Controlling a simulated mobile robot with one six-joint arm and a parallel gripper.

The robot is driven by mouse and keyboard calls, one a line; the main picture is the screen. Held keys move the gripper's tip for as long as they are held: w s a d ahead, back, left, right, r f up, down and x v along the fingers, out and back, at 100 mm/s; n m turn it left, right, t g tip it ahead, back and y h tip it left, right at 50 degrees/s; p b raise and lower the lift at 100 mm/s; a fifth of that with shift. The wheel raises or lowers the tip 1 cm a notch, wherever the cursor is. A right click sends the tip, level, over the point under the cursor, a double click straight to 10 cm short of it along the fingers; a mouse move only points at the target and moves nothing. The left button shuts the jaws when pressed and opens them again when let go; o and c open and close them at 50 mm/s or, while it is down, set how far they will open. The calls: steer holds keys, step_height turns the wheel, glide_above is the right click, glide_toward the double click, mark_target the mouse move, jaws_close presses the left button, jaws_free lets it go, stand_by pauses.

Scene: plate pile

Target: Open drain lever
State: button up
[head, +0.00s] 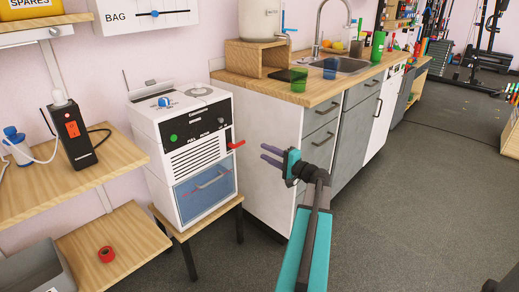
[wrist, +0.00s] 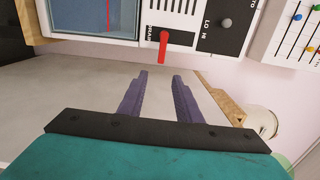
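The red drain lever (head: 236,145) sticks out from the right front side of the white machine (head: 187,135), above its blue drawer (head: 205,190). In the wrist view the lever (wrist: 163,47) hangs beside a partly legible label, just beyond my fingertips. My gripper (head: 268,155) is to the right of the lever in the head view, with its two purple fingers pointing at the machine. In the wrist view my gripper (wrist: 160,75) is open, with nothing between the fingers. The lever is apart from both fingers.
The machine stands on a small wooden stool (head: 182,236). A white cabinet (head: 265,130) with a wooden counter is close behind my gripper. Wooden shelves (head: 75,180) with a black device (head: 72,132) stand at the left. The grey floor (head: 410,200) at the right is clear.

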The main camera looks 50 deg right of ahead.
steer(key=shift+s+a, duration=0.15)
steer(key=shift+s, duration=1.5)
